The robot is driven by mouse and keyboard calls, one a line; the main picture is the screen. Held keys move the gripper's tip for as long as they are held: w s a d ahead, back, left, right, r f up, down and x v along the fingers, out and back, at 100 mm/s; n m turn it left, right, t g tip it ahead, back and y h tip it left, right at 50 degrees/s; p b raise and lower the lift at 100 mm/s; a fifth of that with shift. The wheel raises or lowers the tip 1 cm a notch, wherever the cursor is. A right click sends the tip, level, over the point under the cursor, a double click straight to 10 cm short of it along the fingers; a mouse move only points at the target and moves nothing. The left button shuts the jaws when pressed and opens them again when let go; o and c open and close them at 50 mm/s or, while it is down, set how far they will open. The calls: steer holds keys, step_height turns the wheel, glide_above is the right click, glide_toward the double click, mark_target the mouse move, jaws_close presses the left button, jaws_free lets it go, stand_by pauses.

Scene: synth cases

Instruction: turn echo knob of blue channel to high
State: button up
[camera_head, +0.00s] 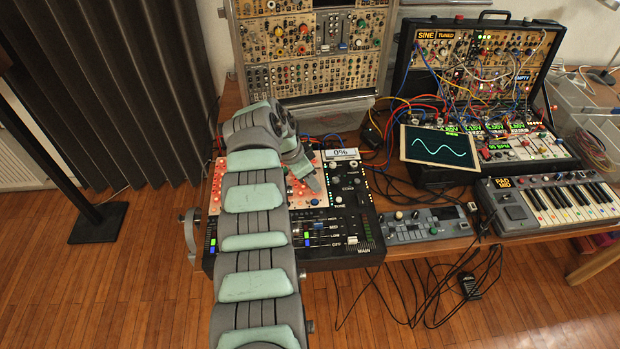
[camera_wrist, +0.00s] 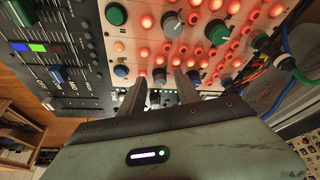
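The black mixer (camera_head: 345,262) has a red-dotted panel of knobs at its back, partly hidden by my arm. In the wrist view that panel (camera_wrist: 125,22) carries rows of lit red dots, green, grey and blue knobs. My gripper (camera_wrist: 160,78) points at the panel with its two fingers apart. A small dark knob (camera_wrist: 160,76) shows between the fingertips; whether they touch it cannot be told. A blue fader cap (camera_wrist: 57,75) lies farther left.
A small display (camera_head: 342,154) reading 0% stands at the mixer's back. A patch-cable case (camera_head: 420,50), a screen with a wave (camera_head: 438,147), a keyboard (camera_head: 560,200) and a grey box (camera_head: 425,223) stand to the right. Cables (camera_wrist: 285,65) rise right of the panel.

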steer(key=p+v, duration=0.2)
steer(key=v, duration=0.8)
steer(key=shift+a+r+p, duration=0.15)
steer(key=shift+r+p, duration=0.15)
steer(key=shift+r, duration=0.1)
